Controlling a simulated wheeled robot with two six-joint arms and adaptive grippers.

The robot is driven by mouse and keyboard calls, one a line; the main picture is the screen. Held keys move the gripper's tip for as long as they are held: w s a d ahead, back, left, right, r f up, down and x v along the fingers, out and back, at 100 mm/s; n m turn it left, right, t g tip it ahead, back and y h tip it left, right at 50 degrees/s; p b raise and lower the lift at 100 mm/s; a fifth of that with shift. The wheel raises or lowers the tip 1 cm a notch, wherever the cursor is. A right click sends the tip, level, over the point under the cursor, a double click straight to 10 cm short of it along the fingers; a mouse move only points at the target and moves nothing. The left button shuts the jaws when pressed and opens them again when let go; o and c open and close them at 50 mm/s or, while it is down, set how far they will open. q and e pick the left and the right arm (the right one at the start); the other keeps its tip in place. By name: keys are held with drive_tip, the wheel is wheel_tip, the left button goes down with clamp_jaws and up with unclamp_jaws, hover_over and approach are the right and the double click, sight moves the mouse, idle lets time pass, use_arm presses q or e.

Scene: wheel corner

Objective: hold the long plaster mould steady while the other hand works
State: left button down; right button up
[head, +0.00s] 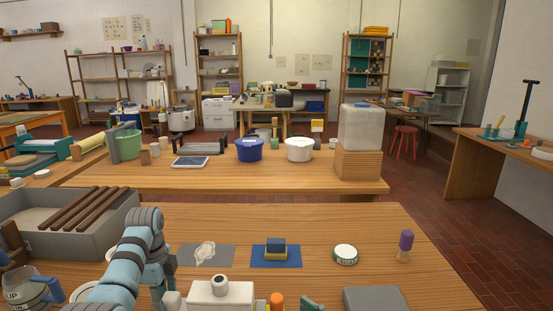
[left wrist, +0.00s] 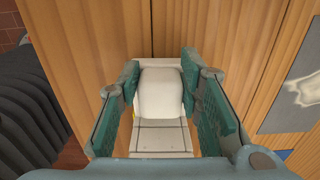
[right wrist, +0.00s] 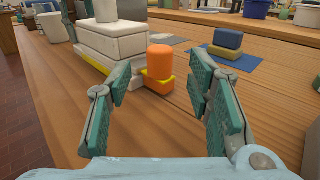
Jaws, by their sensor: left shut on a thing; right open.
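My left gripper (left wrist: 160,70) is shut on the mould's white end (left wrist: 160,95), one teal finger on each side. My right gripper (right wrist: 160,90) is open and empty, short of the cylinder.
A grey tray (head: 100,235) holds brown bars at left. A grey slab (head: 376,299) lies right.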

sight(282, 306)
use_arm(q)
drive_tip(key=shift+s+f, duration=0.15)
drive_tip(key=shift+f, duration=0.05)
use_arm(e)
drive_tip(key=x, duration=0.7)
drive_tip(key=shift+w+a+f, duration=0.2)
drive_tip(key=shift+f, duration=0.2)
clamp_jaws()
use_arm(q)
drive_tip(key=shift+a+r, duration=0.1)
drive_tip(key=shift+a, duration=0.05)
use_arm(e)
drive_tip(key=shift+d, duration=2.85)
drive_tip(key=shift+o, duration=0.3)
unclamp_jaws()
drive_tip(key=shift+s, duration=0.1)
